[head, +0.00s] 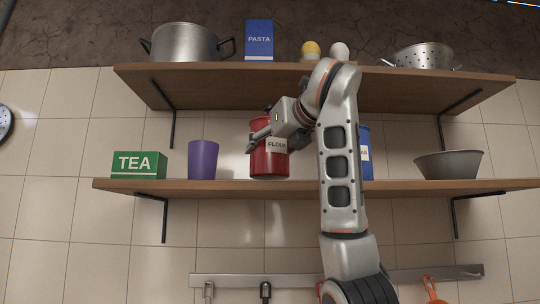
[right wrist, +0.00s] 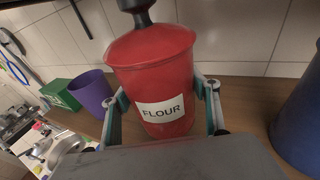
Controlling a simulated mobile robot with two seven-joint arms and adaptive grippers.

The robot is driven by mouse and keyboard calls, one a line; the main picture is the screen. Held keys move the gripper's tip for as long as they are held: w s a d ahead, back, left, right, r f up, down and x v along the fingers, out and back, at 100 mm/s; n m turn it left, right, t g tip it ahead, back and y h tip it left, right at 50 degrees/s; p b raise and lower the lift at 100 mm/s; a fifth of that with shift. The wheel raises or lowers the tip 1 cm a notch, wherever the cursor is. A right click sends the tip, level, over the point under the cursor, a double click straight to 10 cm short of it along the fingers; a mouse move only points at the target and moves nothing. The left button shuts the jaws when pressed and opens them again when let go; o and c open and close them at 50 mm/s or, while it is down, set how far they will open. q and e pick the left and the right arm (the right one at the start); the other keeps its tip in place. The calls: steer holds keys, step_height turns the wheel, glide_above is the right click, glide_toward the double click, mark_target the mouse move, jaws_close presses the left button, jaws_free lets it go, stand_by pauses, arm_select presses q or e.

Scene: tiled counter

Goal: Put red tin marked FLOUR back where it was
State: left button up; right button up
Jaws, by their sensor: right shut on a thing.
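The red tin marked FLOUR (head: 270,163) is upright at the lower shelf (head: 235,187), between a purple cup and a blue tin. My right gripper (head: 266,138) is shut on the tin from the front. In the right wrist view the fingers sit on both sides of the red tin (right wrist: 150,75), with its FLOUR label facing the camera. The tin's base is at or just above the shelf board; I cannot tell whether it touches. My left gripper is not in view.
On the lower shelf stand a green TEA box (head: 139,164), the purple cup (head: 203,160), the blue tin (head: 365,152), partly hidden by my arm, and a grey bowl (head: 449,165). The upper shelf (head: 235,75) holds a pot (head: 185,43), a PASTA box (head: 259,40), shakers and a colander (head: 425,57).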

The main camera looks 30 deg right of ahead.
steer(key=shift+w+d+f, duration=0.1)
steer(key=shift+d+f, duration=0.05)
steer(key=shift+f, duration=0.35)
steer(key=shift+w+d+f, duration=0.1)
steer(key=shift+f, duration=0.2)
steer(key=o, duration=1.5)
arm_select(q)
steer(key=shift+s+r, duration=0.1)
arm_select(e)
steer(key=b+v, duration=0.3)
steer(key=v, duration=0.8)
steer(key=shift+b, duration=0.35)
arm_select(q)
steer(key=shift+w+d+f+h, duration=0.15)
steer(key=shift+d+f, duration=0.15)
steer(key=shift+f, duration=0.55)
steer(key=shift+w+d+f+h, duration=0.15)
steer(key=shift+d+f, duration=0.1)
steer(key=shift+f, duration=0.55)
arm_select(e)
steer(key=shift+s, duration=0.6)
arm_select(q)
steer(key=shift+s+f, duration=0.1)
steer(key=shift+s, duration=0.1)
